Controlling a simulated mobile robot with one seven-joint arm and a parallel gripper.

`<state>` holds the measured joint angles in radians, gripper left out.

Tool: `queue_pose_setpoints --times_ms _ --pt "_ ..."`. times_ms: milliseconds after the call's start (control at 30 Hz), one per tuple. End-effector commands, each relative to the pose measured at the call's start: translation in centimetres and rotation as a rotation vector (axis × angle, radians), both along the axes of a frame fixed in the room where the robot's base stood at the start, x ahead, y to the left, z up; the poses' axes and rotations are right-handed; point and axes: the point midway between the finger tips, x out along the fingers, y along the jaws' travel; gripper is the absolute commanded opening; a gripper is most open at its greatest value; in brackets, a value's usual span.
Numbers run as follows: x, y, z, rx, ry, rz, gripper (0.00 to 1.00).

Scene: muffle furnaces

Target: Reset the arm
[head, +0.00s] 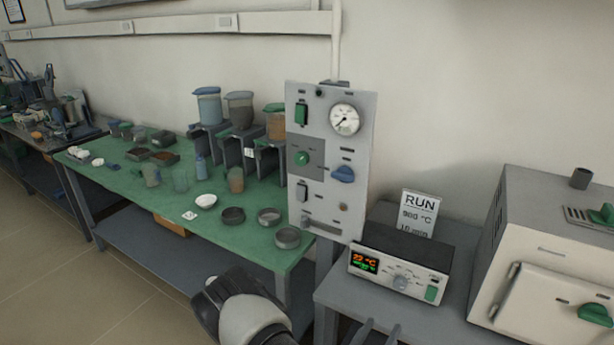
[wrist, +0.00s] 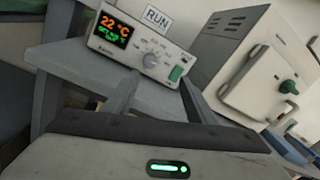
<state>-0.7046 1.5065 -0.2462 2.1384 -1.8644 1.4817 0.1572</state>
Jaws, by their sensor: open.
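My gripper shows in the wrist view (wrist: 157,95) with its two fingers apart and nothing between them. In the head view its fingertips (head: 375,327) rise at the bottom edge, in front of the grey furnace bench (head: 335,290). My wrist hides part of the floor and bench front there. The controller box (head: 399,268) sits on that bench beyond the fingers, its display reading 22 °C; it also shows in the wrist view (wrist: 140,50). The white furnace (head: 550,250) stands to its right with its door closed; it also shows in the wrist view (wrist: 250,65).
A RUN card (head: 419,212) stands behind the controller. A grey control panel (head: 330,160) with a gauge rises left of it. The green table (head: 130,182) holds jars, several dishes and cups. Open floor (head: 60,265) lies at the left.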

Motion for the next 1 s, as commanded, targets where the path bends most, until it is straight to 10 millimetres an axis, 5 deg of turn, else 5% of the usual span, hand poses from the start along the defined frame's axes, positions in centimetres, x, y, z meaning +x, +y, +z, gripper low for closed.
queue_pose_setpoints --times_ms 167,300,533,767,1000 --pt "-0.4 -2.4 8.3 0.154 -0.186 -0.294 0.51" --pt "-2.9 -4.6 14.2 0.318 -0.339 -0.568 0.51" --pt "-8.5 -6.0 21.1 0.644 -0.566 -0.981 0.51" --pt "-13.4 -4.1 26.0 1.042 -0.772 -1.324 0.51" --pt "-16.1 0.3 31.2 1.537 -0.964 -1.569 0.51"
